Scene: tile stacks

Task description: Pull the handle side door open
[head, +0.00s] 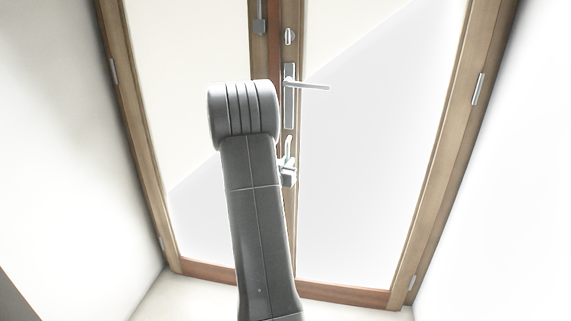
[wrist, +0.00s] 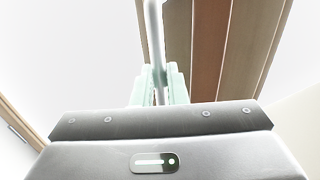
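The double door has a brown wooden frame and pale panels; its right leaf (head: 365,150) looks shut. A silver lever handle (head: 310,86) on a long plate sticks out to the right near the middle stile. Below it is a small silver upright piece (head: 288,150), partly behind my arm; I cannot tell what it belongs to. In the wrist view, my gripper (wrist: 160,90) has pale green fingers on either side of a slim silver bar (wrist: 155,40). Whether they press on the bar is unclear. In the head view, my arm hides most of the gripper.
The left leaf (head: 195,90) stands beside the middle stile. White walls (head: 500,190) flank the door closely on both sides. A strip of pale floor (head: 190,300) shows at the bottom.

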